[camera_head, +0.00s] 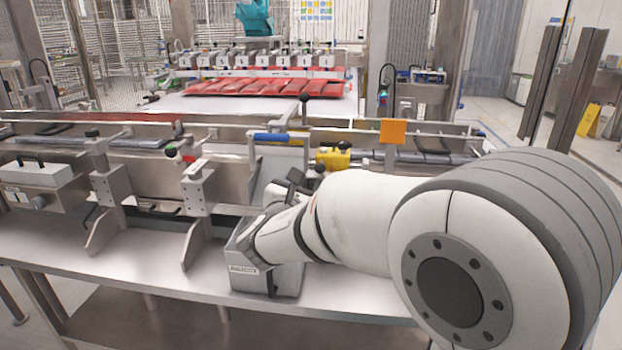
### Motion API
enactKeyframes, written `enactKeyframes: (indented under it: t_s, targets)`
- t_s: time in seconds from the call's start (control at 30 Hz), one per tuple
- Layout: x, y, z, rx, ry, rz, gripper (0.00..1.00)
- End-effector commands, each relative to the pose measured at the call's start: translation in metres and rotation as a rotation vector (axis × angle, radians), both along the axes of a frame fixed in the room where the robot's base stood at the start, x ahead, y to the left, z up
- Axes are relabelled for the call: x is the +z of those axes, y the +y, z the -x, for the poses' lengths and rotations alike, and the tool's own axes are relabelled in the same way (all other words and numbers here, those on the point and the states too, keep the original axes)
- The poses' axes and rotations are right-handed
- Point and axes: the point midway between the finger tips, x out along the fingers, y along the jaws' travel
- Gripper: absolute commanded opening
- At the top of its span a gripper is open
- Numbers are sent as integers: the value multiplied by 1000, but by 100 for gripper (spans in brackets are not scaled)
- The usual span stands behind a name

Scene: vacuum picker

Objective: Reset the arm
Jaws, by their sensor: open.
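My white arm (350,215) reaches in from the right side of the view and bends over the front steel table. Its wrist ends just above and in front of a grey box (268,280) on that table. My gripper (288,190) shows as a small dark part beyond the wrist, near the conveyor's front side. It is open, and I see nothing held in it. The wrist hides part of the gripper, and the fingertips are too small to make out clearly. I cannot tell whether the wrist touches the grey box.
The conveyor (235,180) with steel brackets runs across behind the table. A yellow block (333,158), a blue handle (280,138) and an orange plate (393,131) stand along it. Red packs (270,87) lie under a row of picker heads farther back. The table's left front (60,245) is clear.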

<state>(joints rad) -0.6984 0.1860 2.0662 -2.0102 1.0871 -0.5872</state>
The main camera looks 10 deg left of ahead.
Motion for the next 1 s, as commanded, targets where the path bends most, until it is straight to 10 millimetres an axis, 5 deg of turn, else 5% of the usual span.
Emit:
enactKeyframes:
  t_s: [0.27,0.37,0.47,0.6,0.7,0.83,1.0]
  targets:
    - [2,-5,0,-13,5,-12,45]
    - [11,-32,3,-80,29,-83,45]
    - [20,-85,15,-223,79,-237,45]
    - [27,-168,54,-496,142,-546,45]
    - [27,-212,92,-694,164,-781,45]
    - [28,-247,145,-949,160,-1096,45]
    - [35,-261,211,-1270,104,-1521,45]
